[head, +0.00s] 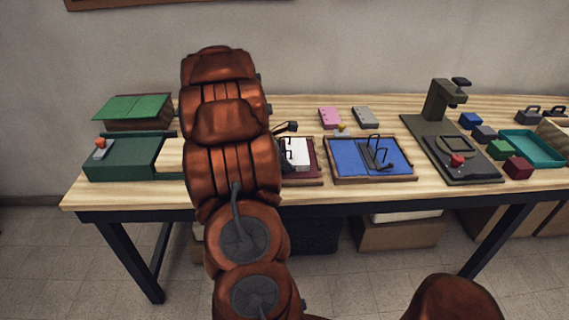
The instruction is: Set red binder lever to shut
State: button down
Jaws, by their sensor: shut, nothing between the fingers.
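The red binder (318,170) lies open on the table just right of my arm, with white paper (299,152) and dark rings on it. Its left part is hidden behind my arm. Its lever cannot be made out. A small dark part that looks like the tip of my gripper (287,127) sticks out from behind my arm, near the binder's back edge. It is shut and empty. The rest of my gripper is hidden, and I cannot tell whether it touches the binder.
A blue binder (338,162) with raised rings lies to the right. Behind it are pink (329,117) and grey (365,117) blocks. A dark press stand (440,105) and teal tray (535,149) are further right. Green boxes (125,158) stand left. My arm covers the table's left middle.

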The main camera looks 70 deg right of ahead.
jog(key=shift+a+f, duration=0.15)
jog(key=shift+f, duration=0.15)
jog(key=shift+w+a+f, duration=0.15)
jog(key=shift+w, duration=0.3)
jog(key=shift+w+a+r, duration=0.2)
jog(key=shift+w+a, duration=0.1)
jog(key=shift+w, duration=0.25)
jog(key=w+a, duration=0.1)
jog(key=w+a+r, duration=0.1)
jog(key=w, duration=0.1)
jog(key=shift+w+r+p, duration=0.1)
jog(key=shift+p, duration=0.25)
jog(key=b+v, duration=0.1)
jog(key=v, duration=0.8)
jog(key=shift+a, duration=0.15)
